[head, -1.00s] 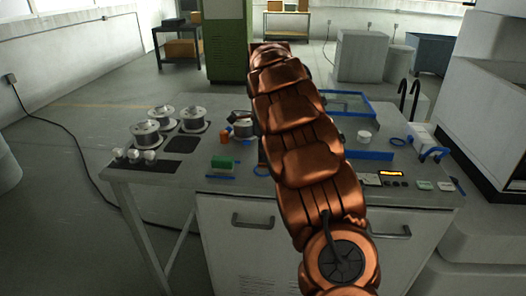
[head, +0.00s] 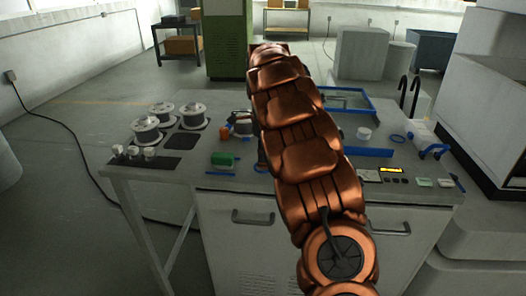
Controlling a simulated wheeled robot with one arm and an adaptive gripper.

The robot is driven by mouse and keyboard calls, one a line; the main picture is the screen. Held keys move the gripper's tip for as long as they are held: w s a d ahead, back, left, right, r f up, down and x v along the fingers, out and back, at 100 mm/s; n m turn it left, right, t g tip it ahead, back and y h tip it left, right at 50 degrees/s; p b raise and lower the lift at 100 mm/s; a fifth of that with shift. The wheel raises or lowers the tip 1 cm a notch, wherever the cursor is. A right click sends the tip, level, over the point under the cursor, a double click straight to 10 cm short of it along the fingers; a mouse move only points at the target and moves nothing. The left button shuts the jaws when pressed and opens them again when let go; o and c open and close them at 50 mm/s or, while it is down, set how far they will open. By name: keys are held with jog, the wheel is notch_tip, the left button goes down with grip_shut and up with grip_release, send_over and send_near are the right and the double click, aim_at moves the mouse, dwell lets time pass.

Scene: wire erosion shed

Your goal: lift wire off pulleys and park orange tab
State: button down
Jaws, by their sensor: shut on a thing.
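My copper-coloured arm runs up the middle of the head view and covers part of the bench. I cannot make out my gripper; it seems hidden behind the arm. A small orange piece (head: 224,132), which may be the orange tab, stands on the bench just left of the arm. A grey spool or pulley (head: 243,129) is beside it, with dark parts around its top that I cannot identify. Several grey wire spools (head: 146,131) stand at the bench's left. The wire itself is too thin to see.
The grey bench (head: 185,178) has a green block (head: 222,158) near its front edge. A large pale machine (head: 490,100) stands at the right.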

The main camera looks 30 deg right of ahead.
jog(key=shift+f, duration=0.1)
jog(key=c, duration=1)
grip_release()
